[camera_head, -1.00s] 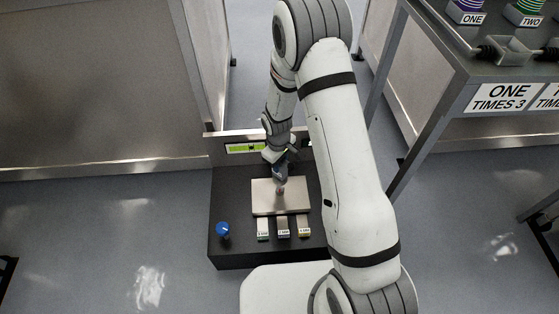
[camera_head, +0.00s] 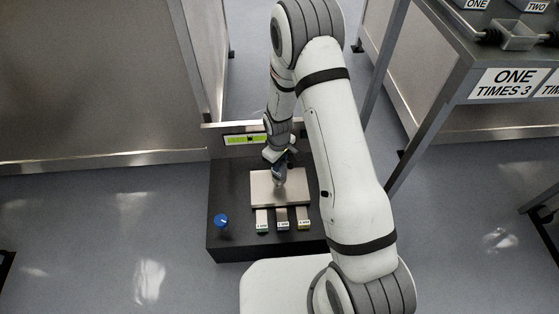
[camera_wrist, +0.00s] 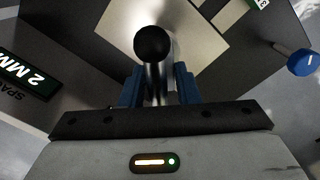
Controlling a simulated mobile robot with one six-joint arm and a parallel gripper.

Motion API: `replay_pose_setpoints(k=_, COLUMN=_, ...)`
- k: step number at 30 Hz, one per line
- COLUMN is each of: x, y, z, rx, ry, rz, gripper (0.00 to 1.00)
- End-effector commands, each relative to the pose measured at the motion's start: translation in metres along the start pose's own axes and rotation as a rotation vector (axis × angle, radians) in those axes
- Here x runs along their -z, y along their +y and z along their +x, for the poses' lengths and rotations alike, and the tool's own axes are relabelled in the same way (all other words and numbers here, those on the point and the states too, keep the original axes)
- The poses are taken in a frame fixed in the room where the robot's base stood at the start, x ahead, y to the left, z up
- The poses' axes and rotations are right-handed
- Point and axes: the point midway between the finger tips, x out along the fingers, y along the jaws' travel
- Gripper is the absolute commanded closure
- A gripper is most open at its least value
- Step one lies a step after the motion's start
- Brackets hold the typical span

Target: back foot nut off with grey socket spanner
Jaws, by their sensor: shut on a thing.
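My gripper (camera_wrist: 158,88) has blue fingers shut on a metal rod (camera_wrist: 153,82) with a black ball end (camera_wrist: 152,43), seen close in the wrist view. In the head view my gripper (camera_head: 278,178) is over a pale metal plate (camera_head: 262,192) on a black base (camera_head: 230,243). The plate also shows behind the ball in the wrist view (camera_wrist: 205,38). The rod's far end is hidden. I cannot make out a grey socket spanner or a foot nut in either view.
A blue knob (camera_head: 221,220) stands on the base's left. Several labelled tabs (camera_head: 283,220) lie along its front. In the wrist view a "2 MM" label (camera_wrist: 28,75) is at left. A table (camera_head: 455,65) stands to the right.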

Motion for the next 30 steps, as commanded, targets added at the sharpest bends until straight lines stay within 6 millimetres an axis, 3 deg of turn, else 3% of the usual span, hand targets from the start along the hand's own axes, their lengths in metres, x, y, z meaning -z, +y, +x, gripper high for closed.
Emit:
replay_pose_setpoints(k=13, x=0.001, y=-0.001, z=0.026, rx=-0.001, ry=0.002, rz=0.0, gripper=1.0)
replay_pose_setpoints(k=30, x=0.001, y=-0.001, z=0.03, rx=-0.001, ry=0.002, rz=-0.002, gripper=1.0)
